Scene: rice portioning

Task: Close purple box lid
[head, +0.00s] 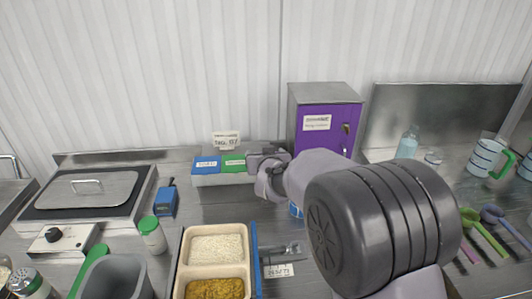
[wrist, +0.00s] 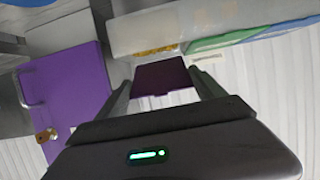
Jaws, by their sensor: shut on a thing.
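A dark purple lid (wrist: 160,78) sits between my gripper's fingers in the wrist view and stands open beside a white box (wrist: 190,25). A strip of yellowish contents (wrist: 155,50) shows at the box's edge. My gripper (head: 258,161) is shut on the purple lid, at the right end of the row of lidded boxes in the head view. There my gripper hides the purple lid and its box. A blue lid (head: 206,164) and a green lid (head: 232,163) lie flat to the left.
A cabinet with a purple door (head: 325,132) stands close behind and right of my gripper. A sign (head: 226,141) stands behind the boxes. A food tray (head: 250,258) is in front. Measuring scoops (head: 488,232) lie at the right.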

